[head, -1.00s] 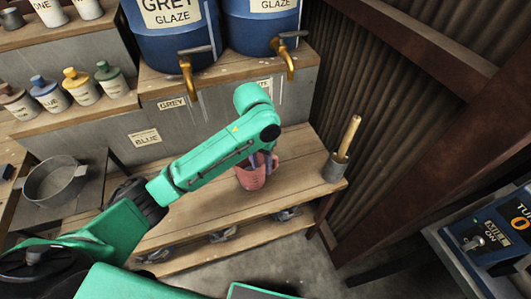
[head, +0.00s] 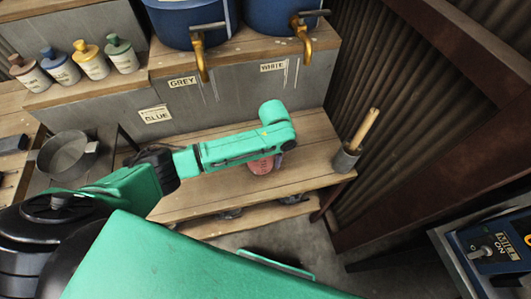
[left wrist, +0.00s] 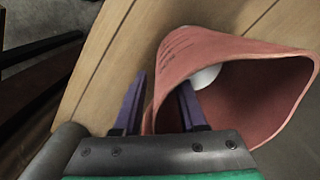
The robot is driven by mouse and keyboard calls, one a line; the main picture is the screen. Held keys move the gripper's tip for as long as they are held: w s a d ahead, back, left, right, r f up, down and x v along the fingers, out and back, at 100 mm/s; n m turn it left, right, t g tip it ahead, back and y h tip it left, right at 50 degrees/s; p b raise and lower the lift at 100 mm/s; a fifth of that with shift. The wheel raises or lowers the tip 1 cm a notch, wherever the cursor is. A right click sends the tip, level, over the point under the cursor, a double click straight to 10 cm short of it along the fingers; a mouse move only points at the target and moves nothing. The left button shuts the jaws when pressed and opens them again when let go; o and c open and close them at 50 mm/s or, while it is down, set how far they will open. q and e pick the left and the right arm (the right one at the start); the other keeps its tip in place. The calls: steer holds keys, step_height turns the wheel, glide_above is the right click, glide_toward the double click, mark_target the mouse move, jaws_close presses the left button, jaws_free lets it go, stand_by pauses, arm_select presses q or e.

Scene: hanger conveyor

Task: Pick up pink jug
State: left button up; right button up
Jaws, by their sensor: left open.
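The pink jug (head: 262,167) stands on the lower wooden shelf in the head view, mostly hidden behind my left arm. In the left wrist view the pink jug (left wrist: 225,50) shows its wide open mouth, with a small white patch inside. My left gripper (left wrist: 162,80) is open at the jug's near left side. One purple finger is outside the wall and the other appears to be inside the mouth, with the wall between them. Whether either finger touches the wall cannot be told. My right gripper is not in view.
A grey cup with a wooden-handled tool (head: 346,158) stands at the shelf's right end. Blue barrels with brass taps (head: 302,35) sit above, behind the jug. A metal pan (head: 66,156) and several small bottles (head: 90,60) are at the left. The shelf's front is mostly clear.

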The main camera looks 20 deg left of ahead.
arm_select(q)
steer(key=shift+f, duration=0.1)
jaws_close()
stand_by(1.3)
